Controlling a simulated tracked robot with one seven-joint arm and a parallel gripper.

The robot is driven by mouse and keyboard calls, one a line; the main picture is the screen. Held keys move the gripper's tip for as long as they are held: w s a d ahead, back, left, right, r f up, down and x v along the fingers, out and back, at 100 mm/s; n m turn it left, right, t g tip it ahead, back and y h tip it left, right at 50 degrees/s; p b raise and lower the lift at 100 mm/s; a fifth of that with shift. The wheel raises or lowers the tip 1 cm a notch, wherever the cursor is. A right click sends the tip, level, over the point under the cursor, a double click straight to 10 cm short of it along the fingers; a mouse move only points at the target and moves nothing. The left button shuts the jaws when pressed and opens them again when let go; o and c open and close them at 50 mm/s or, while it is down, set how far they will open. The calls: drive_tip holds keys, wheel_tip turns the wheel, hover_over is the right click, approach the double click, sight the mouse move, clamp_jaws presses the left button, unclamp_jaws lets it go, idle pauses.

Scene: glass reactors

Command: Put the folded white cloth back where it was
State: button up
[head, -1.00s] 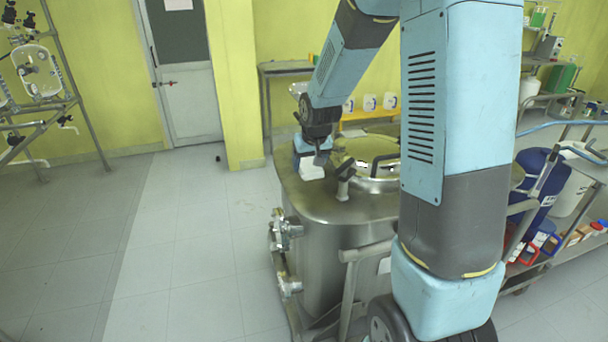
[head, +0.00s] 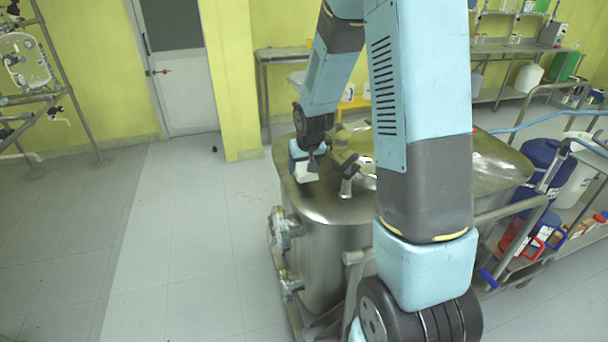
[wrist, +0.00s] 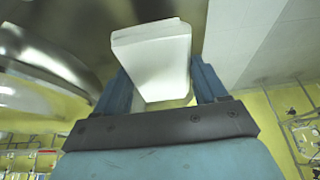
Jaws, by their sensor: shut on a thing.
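The folded white cloth (wrist: 158,62) is between the two blue fingers of my gripper (wrist: 158,85) in the wrist view, with its far end sticking out past the fingertips. In the head view the white cloth (head: 308,174) shows as a small pale patch below my gripper (head: 306,163), at the left end of the steel vessel's top. My gripper is shut on the cloth. I cannot tell whether the cloth touches the metal top. My wrist hides part of it in the head view.
The steel vessel (head: 325,245) has a clamp-like fitting (head: 347,180) on its lid just right of my gripper. Valves (head: 284,230) stick out from its left side. A cart with blue containers (head: 540,165) stands at the right. The floor (head: 180,240) at left is clear.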

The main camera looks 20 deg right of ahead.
sight(305, 169)
wheel_tip(305, 169, down, 4)
drive_tip(key=shift+r, duration=0.25)
drive_tip(key=o, duration=1)
